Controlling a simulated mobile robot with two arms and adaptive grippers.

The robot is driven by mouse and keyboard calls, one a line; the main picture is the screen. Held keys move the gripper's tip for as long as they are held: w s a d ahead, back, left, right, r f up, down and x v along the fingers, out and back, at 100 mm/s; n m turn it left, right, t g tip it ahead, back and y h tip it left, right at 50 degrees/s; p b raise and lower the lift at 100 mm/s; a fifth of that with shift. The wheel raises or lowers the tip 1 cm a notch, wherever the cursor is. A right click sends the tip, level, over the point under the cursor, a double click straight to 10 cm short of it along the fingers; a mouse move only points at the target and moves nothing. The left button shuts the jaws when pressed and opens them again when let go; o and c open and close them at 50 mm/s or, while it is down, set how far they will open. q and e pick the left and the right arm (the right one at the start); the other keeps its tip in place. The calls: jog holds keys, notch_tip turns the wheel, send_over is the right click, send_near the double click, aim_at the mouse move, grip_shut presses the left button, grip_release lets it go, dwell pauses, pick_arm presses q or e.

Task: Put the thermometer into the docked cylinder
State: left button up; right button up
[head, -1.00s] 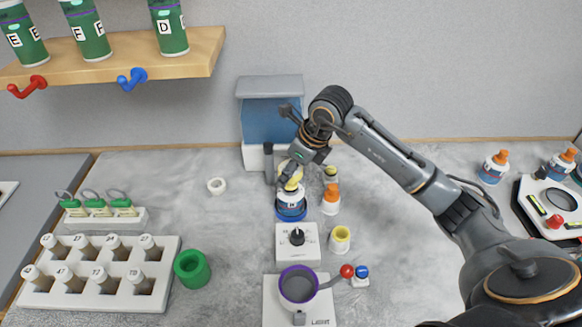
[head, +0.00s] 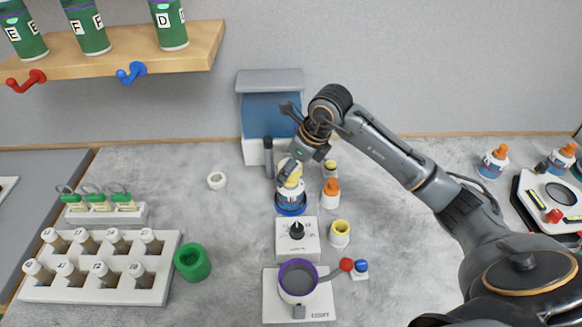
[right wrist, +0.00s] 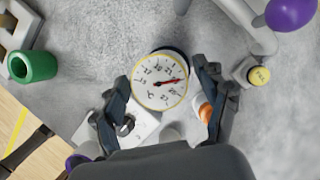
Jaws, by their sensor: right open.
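The thermometer has a round white dial with a yellow rim and a red needle. In the right wrist view its dial (right wrist: 160,82) faces the camera between my right gripper's spread fingers (right wrist: 164,80). In the head view my right gripper (head: 288,168) is at the yellow-rimmed thermometer (head: 293,181), partly covering it, above a blue round base (head: 291,209). The gripper is open; I cannot tell whether a finger touches the thermometer. A purple-rimmed grey cylinder (head: 298,281) stands upright on a white base near the front; I take it for the docked cylinder. My left gripper is not in view.
A white block with a black knob (head: 297,234) sits between thermometer and cylinder. A yellow-topped jar (head: 340,233), an orange-capped bottle (head: 331,192) and a red-ball lever (head: 346,265) stand close right. A vial rack (head: 95,288) and green ring (head: 192,262) are left.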

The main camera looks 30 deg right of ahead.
jog(key=shift+r, duration=0.4)
jog(key=b+v, duration=0.2)
jog(key=v, duration=0.9)
jog(key=shift+r, duration=0.3)
jog(key=shift+s+d, duration=0.1)
